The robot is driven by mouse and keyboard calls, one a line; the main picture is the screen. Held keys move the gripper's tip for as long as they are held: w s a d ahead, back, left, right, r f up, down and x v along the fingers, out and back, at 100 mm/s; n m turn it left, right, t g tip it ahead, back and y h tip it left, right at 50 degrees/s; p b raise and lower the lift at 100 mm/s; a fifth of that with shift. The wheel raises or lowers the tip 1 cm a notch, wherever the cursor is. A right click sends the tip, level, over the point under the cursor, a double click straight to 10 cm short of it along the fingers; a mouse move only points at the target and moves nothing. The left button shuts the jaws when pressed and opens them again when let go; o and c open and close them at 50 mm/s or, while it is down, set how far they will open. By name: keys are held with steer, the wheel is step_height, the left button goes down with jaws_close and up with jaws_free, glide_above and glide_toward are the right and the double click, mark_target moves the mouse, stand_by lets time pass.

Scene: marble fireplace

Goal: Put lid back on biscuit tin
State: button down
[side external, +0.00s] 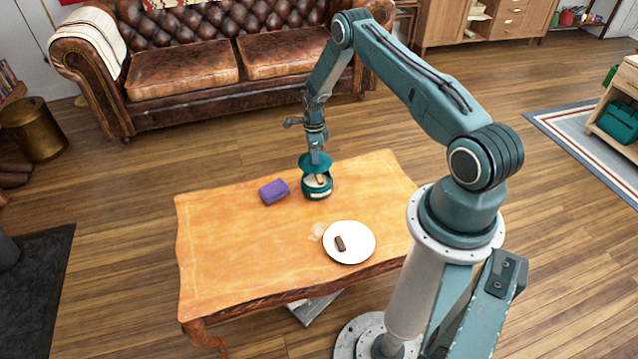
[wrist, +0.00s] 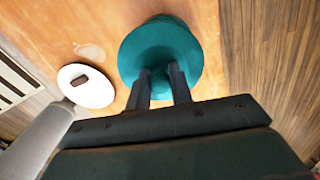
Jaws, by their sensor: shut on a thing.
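The biscuit tin (side external: 318,191) is a round dark green tin with a pale label, standing upright near the far edge of the wooden table. Something yellowish and pale shows inside its open top. The round teal lid (side external: 314,160) is held above the tin, with a gap between them at the front. My gripper (side external: 315,149) is shut on the lid from above. In the wrist view my gripper's fingers (wrist: 160,80) reach onto the middle of the lid (wrist: 160,45), which hides most of the tin below it.
A purple box or packet (side external: 273,192) lies on the table (side external: 235,245) left of the tin. A white plate (side external: 349,251) with a brown biscuit (side external: 340,243) is nearer the front, beside a pale patch (side external: 317,231). The table's left half is clear.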

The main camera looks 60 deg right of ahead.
steer(key=shift+d, duration=0.45)
steer(key=shift+f, duration=0.2)
steer(key=shift+f, duration=3.05)
steer(key=shift+f, duration=0.15)
stand_by(0.5)
steer(key=c, duration=0.7)
jaws_free()
steer(key=shift+r, duration=3.45)
